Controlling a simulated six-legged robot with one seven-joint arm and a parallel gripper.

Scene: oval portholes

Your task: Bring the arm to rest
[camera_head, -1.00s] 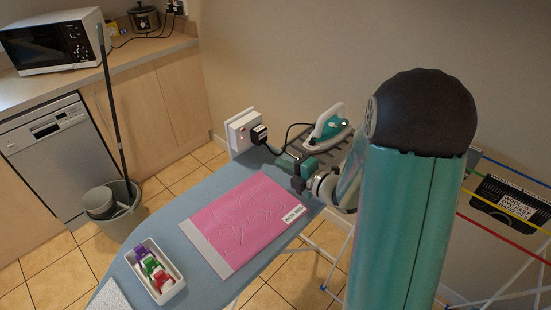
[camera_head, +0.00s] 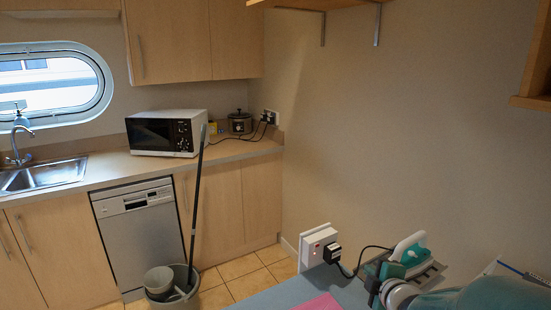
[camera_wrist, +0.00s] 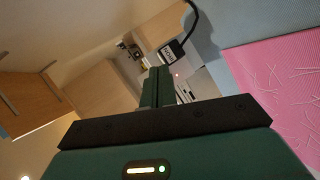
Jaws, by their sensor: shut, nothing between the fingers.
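My gripper (camera_head: 368,271) is at the lower right of the head view, above the far end of the blue ironing board (camera_head: 285,294). It stands just right of a black plug (camera_head: 332,253) in a white wall socket box (camera_head: 313,246). In the wrist view my green fingers (camera_wrist: 157,82) are together, with nothing between them. That plug (camera_wrist: 175,53) and its cable show just beyond the fingers. My arm runs off the lower right of the head view, and most of it is out of frame.
An iron (camera_head: 409,250) stands close behind my gripper, its cord running to the plug. A pink sheet (camera_head: 320,303) lies on the board. A bucket (camera_head: 172,285) with a leaning mop stands by the dishwasher (camera_head: 140,228). A wall shelf (camera_head: 533,100) juts in at upper right.

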